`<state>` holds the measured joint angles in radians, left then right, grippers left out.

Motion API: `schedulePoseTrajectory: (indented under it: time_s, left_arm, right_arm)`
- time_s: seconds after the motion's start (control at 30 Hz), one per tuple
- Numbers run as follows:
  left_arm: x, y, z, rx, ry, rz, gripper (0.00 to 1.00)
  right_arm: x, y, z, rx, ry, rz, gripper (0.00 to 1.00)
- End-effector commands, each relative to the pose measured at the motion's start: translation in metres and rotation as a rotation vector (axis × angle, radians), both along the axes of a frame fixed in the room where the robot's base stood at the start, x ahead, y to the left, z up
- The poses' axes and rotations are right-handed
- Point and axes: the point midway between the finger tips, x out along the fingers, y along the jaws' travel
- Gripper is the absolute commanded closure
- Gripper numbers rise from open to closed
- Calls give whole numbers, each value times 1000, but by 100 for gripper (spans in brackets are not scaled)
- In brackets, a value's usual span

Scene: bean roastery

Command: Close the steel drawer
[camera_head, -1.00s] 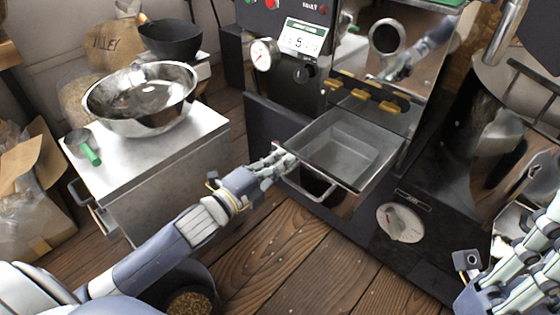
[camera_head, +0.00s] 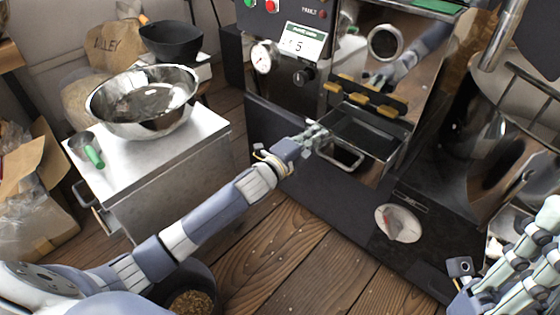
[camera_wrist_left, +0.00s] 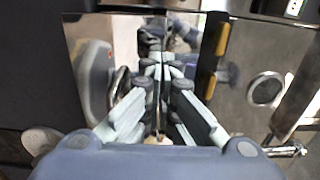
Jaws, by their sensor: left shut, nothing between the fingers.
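A white-topped cabinet (camera_head: 200,138) at left holds a steel bowl (camera_head: 143,127) and a green-handled scoop (camera_head: 88,150).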

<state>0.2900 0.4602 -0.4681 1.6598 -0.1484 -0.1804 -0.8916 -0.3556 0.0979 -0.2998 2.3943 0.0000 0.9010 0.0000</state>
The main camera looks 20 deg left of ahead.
Motion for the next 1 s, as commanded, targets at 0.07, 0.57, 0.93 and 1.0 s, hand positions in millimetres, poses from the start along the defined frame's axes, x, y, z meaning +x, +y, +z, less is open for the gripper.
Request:
schedulePoseTrajectory:
  time_s: [0.07,0.57,0.93,1.0]
  left_arm:
    - [16,-6,1,0,-2,0,100]
    - [54,-20,-1,0,0,0,100]
    - [54,-20,-1,-1,0,0,100]
    - [54,-19,0,-1,1,0,100]
  right_arm:
    - [-1,0,0,-1,-6,1,87]
    - [-3,-1,2,0,-20,1,87]
    - [-2,0,-1,0,-8,1,87]
    - [-2,0,0,0,-4,1,87]
